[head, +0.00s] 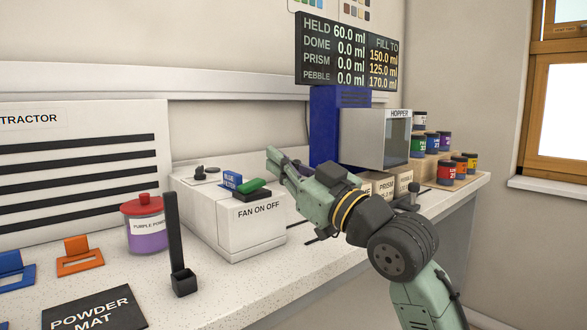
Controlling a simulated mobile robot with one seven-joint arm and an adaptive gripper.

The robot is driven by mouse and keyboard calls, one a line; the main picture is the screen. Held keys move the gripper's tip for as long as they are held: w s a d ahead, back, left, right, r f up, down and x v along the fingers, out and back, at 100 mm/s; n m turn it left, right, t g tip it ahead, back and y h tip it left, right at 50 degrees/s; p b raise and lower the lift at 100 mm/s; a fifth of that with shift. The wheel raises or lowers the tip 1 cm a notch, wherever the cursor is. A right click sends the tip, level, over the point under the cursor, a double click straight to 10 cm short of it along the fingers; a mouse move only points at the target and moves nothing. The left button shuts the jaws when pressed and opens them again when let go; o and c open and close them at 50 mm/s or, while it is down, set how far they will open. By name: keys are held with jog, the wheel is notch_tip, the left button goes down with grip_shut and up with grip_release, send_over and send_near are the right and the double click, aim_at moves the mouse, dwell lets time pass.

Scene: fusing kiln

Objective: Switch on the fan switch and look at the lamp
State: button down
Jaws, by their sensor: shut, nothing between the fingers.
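The white fan box (222,222), labelled FAN ON OFF, stands on the counter left of my gripper. On its top is a green switch piece (254,186) on a dark base, tilted with its right end higher. Two small dark round parts (199,171) sit at the back left of the top; I cannot tell whether one is the lamp, and no lit lamp is clear. My gripper (273,158) is shut and empty, with its tips just above and to the right of the green piece. They look apart from it, though depth is hard to judge.
A blue block (232,180) stands behind the switch. A black scoop (183,278), purple powder jar (145,228) and powder mat (95,309) lie left. Behind my arm are the hopper (379,138), labelled boxes and several colour jars (446,173). A screen (347,51) hangs above.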

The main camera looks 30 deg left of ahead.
aim_at(252, 186)
jog(key=a, duration=0.1)
jog(key=w+a+f, duration=0.2)
jog(key=shift+a+f, duration=0.2)
jog(key=shift+a, duration=0.2)
